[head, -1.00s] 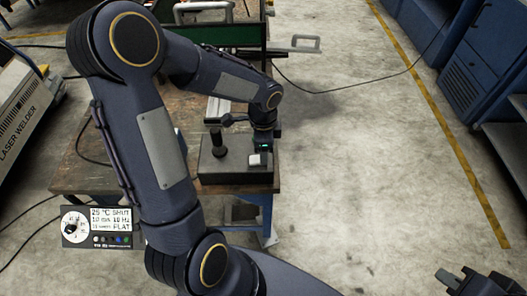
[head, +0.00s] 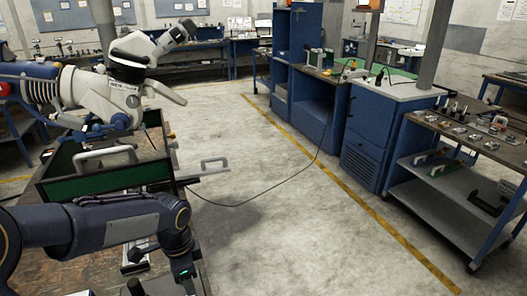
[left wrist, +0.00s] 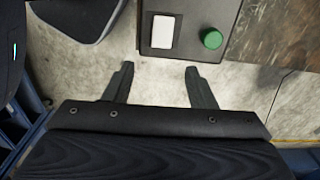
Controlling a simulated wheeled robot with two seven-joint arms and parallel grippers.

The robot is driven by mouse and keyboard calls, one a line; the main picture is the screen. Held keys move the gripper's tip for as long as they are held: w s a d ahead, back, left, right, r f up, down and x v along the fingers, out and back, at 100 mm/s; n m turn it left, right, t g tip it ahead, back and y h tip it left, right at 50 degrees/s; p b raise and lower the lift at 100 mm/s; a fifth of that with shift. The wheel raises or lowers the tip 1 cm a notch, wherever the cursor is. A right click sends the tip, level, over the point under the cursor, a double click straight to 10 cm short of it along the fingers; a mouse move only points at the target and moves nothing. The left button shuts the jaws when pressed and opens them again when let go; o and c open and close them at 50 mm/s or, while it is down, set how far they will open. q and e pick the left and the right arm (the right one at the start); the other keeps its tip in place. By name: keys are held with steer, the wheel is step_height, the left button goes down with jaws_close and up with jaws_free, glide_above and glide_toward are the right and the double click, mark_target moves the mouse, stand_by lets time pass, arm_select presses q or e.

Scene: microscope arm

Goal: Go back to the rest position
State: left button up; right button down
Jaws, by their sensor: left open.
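My left arm comes in low from the left in the head view, over the near bench, with its wrist (head: 178,268) pointing down at the bottom edge. The fingertips are out of that view. In the left wrist view my left gripper (left wrist: 160,82) is open, with nothing between its fingers. Just beyond the fingers is a dark box (left wrist: 185,52) with a white square button (left wrist: 162,31) and a round green knob (left wrist: 212,39). A white microscope (head: 125,85) on an arm stands beyond my left arm. My right gripper is not in view.
A green-sided case (head: 100,172) with grey handles lies on the near bench. A cable (head: 250,203) runs over the floor. Blue cabinets (head: 368,135) and a shelved cart (head: 440,200) stand at the right.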

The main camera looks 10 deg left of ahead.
arm_select(q)
steer(key=s+d+r+n+t+h, duration=0.1)
steer(key=s+d+r+n+t, duration=0.1)
steer(key=s+r+n, duration=0.2)
steer(key=s+d+r+n+t+h, duration=0.2)
steer(key=s+r+n+t, duration=0.1)
steer(key=s+n, duration=0.6)
steer(key=s, duration=0.3)
steer(key=shift+s+d+r+h, duration=0.2)
steer(key=shift+d+r+h, duration=0.1)
steer(key=shift+r, duration=0.1)
